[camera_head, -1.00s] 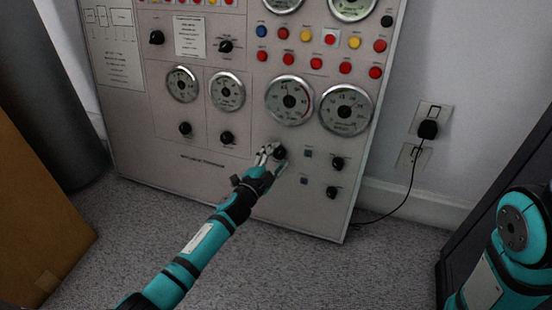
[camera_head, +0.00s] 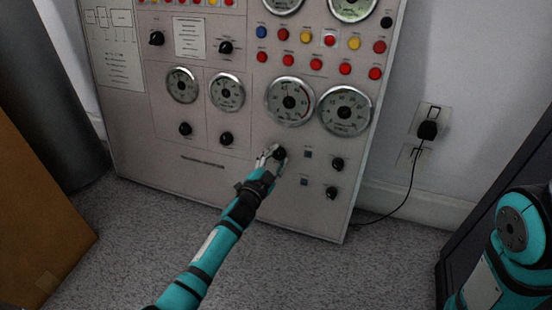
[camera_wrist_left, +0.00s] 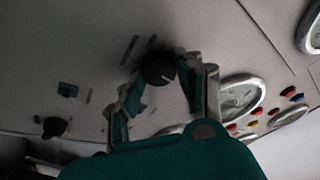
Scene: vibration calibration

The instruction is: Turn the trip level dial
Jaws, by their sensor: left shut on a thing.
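A black dial (camera_head: 279,153) sits on the lower part of the grey control panel (camera_head: 215,185), below the large round gauges. I take it to be the trip level dial, though its label is not readable. My left gripper (camera_head: 271,156) is at this dial with its fingers on either side of it. My right gripper is not in view.
Two more black knobs (camera_head: 337,164) and (camera_head: 332,193) stand close to the right, beside small square switches (camera_head: 308,154). Gauges (camera_head: 290,101) and coloured buttons are above. A black plug (camera_head: 427,130) with a cable is on the wall at right. A brown box (camera_head: 35,190) stands at left.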

